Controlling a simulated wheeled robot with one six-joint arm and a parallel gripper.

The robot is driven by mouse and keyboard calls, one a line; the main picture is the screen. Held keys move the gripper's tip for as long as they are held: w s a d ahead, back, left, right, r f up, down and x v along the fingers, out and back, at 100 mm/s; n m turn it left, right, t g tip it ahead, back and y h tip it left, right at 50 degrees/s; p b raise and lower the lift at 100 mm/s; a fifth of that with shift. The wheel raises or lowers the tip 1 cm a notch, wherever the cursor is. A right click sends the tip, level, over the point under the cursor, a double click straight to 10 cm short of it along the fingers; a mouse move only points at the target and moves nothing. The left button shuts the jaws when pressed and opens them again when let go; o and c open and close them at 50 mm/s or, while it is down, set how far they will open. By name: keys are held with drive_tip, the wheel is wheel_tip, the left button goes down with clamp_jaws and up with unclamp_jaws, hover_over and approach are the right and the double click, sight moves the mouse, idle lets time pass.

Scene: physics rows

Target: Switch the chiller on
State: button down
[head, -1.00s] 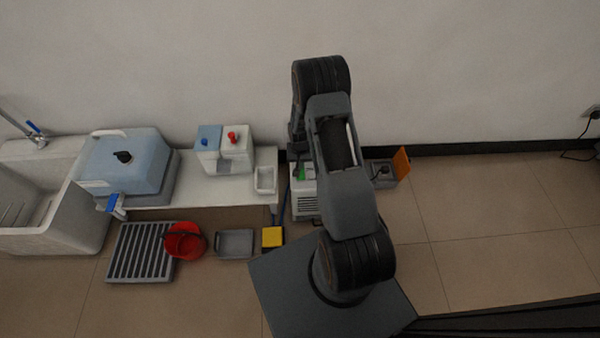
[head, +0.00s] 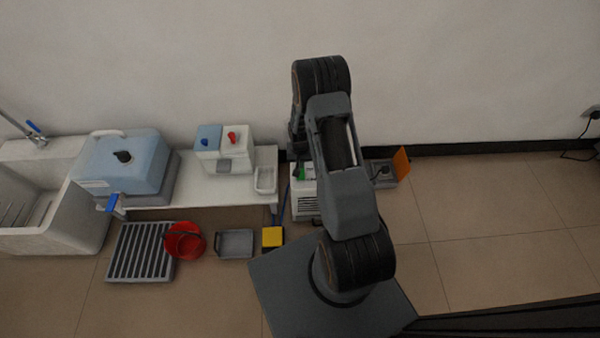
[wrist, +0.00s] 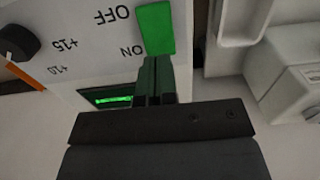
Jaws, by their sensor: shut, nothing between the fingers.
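The chiller is a white box (head: 306,207) on the floor beside the bench, partly hidden behind my arm in the head view. In the wrist view its panel (wrist: 95,45) appears upside down, with OFF and ON lettering beside a green rocker switch (wrist: 156,28). A small dark display (wrist: 112,98) shows lit green characters. A black knob (wrist: 17,43) with +10 and +15 marks is at the left. My gripper (wrist: 156,66) is shut and empty, its tips at the ON end of the switch; I cannot tell if they touch. The head view hides the gripper behind the arm.
A white bench (head: 200,192) left of the chiller carries a blue tank (head: 125,160) and a small two-part dispenser (head: 225,150). A red bucket (head: 185,241), grey tray (head: 234,243) and yellow block (head: 272,237) are on the floor.

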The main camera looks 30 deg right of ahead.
drive_tip(key=shift+f+b, duration=1.1)
drive_tip(key=shift+f, duration=0.25)
idle(0.7)
drive_tip(key=shift+r, duration=0.1)
drive_tip(key=shift+r+p, duration=2.5)
drive_tip(key=shift+r, duration=0.9)
drive_tip(key=shift+r, duration=0.1)
drive_tip(key=s+a+r+n+t+p, duration=0.2)
drive_tip(key=r+p, duration=0.5)
drive_tip(key=r, duration=1.1)
drive_tip(key=s+a+r+p, duration=0.2)
drive_tip(key=a+r+p, duration=0.35)
drive_tip(key=r, duration=1.25)
drive_tip(key=s+a+r+n+p, duration=0.1)
drive_tip(key=s+r+p, duration=0.5)
drive_tip(key=r, duration=0.5)
drive_tip(key=s+a+r+n+t+p, duration=0.1)
drive_tip(key=s+r+p, duration=0.5)
drive_tip(key=r, duration=0.5)
drive_tip(key=shift+s+a+r+n+t+p, duration=0.3)
drive_tip(key=shift+s+n+p, duration=0.1)
drive_tip(key=shift+s, duration=0.5)
